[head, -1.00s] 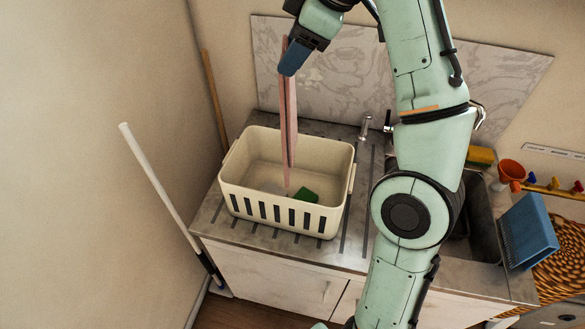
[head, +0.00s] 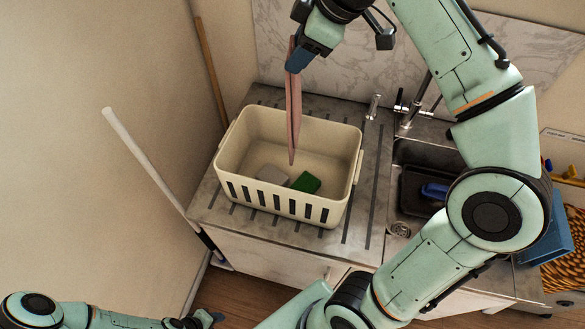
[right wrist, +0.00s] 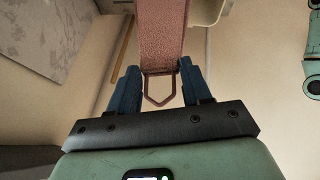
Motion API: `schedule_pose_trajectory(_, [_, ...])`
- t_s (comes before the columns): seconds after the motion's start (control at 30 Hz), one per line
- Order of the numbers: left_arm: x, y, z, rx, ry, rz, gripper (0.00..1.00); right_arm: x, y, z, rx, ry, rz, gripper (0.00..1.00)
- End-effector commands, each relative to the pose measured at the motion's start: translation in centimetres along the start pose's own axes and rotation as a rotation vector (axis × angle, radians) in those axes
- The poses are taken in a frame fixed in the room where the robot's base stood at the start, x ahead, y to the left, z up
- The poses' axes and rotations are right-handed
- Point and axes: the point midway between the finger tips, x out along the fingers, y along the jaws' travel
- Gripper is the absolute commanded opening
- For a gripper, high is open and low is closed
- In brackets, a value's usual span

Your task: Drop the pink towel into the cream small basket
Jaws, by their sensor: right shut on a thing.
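The pink towel (head: 293,115) hangs narrow and nearly vertical from my right gripper (head: 298,58), which is shut on its top end. The towel's lower end hangs over the opening of the cream small basket (head: 262,130). In the right wrist view the towel (right wrist: 162,38) runs away from between the fingers of my right gripper (right wrist: 160,68), with a hanging loop near them. The basket stands upright on the counter and holds a green block (head: 306,182) and a grey block (head: 272,174). My left gripper (head: 207,319) shows partly at the bottom edge, away from the basket.
A sink (head: 418,165) with a dark tray and a blue item lies right of the basket. A small metal fitting (head: 373,106) and a faucet (head: 411,112) stand behind. A white pole (head: 150,162) leans at the left, and a blue rack (head: 560,230) is at the right.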

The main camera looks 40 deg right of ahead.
Motion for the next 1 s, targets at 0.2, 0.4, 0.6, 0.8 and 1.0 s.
schedule_pose_trajectory(0.2, [0.0,0.0,0.0,0.000,0.000,0.000,0.43,2.2,-0.7,1.3,0.000,-0.001,-0.002,0.01])
schedule_pose_trajectory(0.4, [0.0,0.0,0.0,0.000,0.000,0.000,0.43,3.6,-1.1,2.0,-0.001,0.001,0.000,0.01])
schedule_pose_trajectory(0.6, [0.0,0.0,0.0,0.000,0.000,0.000,0.43,4.0,-1.2,2.1,0.000,0.002,0.001,0.01])
schedule_pose_trajectory(0.8, [0.0,0.0,0.0,0.000,0.000,0.000,0.43,4.0,-1.2,2.1,0.000,0.001,0.000,0.58])
schedule_pose_trajectory(1.0, [0.0,0.0,0.0,0.000,0.000,0.000,0.43,4.0,-1.2,2.1,0.000,0.001,0.000,0.78])
